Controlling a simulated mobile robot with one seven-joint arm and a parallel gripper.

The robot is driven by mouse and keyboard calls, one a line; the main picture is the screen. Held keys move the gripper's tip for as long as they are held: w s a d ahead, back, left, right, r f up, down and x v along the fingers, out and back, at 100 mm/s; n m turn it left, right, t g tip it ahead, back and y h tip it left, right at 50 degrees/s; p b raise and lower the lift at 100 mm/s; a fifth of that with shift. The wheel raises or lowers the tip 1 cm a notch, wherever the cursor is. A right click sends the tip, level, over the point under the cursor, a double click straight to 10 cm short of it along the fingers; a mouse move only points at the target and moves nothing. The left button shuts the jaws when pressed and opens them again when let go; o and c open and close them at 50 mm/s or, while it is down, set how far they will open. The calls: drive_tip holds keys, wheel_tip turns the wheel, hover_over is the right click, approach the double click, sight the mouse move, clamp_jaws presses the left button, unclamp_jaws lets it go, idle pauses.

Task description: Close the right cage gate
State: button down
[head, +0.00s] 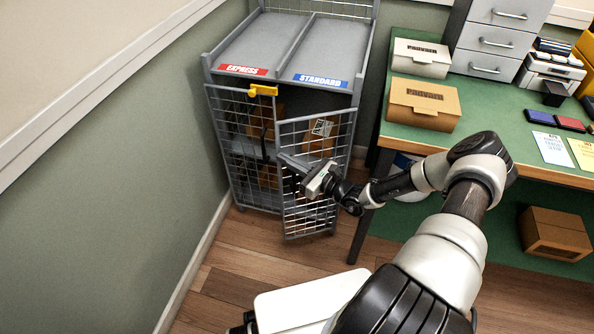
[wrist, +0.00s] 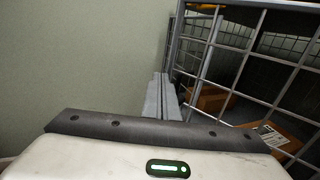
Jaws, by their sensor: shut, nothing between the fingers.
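The right cage gate (head: 318,205) is a grey wire-mesh panel on the cage front. It stands ajar, its free left edge swung out toward me and its hinge side at the right post. My gripper (head: 281,158) is shut and empty in front of this gate, with its fingertips by the free edge. In the wrist view the closed fingers (wrist: 160,98) point past the left side of the mesh gate (wrist: 252,55). I cannot tell whether they touch it. The left cage gate (head: 238,140) appears closed, with a yellow latch (head: 263,90) at its top.
Cardboard boxes (head: 262,122) sit inside the cage. Trays marked EXPRESS (head: 243,70) and STANDARD (head: 320,80) top it. A green desk (head: 490,135) with boxes and drawers stands at right, close to my arm. A wall (head: 110,190) is at left. Wooden floor (head: 245,250) in front is clear.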

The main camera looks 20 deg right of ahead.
drive_tip(key=w+d+h+b, duration=0.1)
drive_tip(key=w+b, duration=0.3)
drive_tip(key=w, duration=0.9)
drive_tip(key=shift+w+m+t, duration=0.15)
drive_tip(key=shift+m+t, duration=0.25)
drive_tip(key=shift+d, duration=0.2)
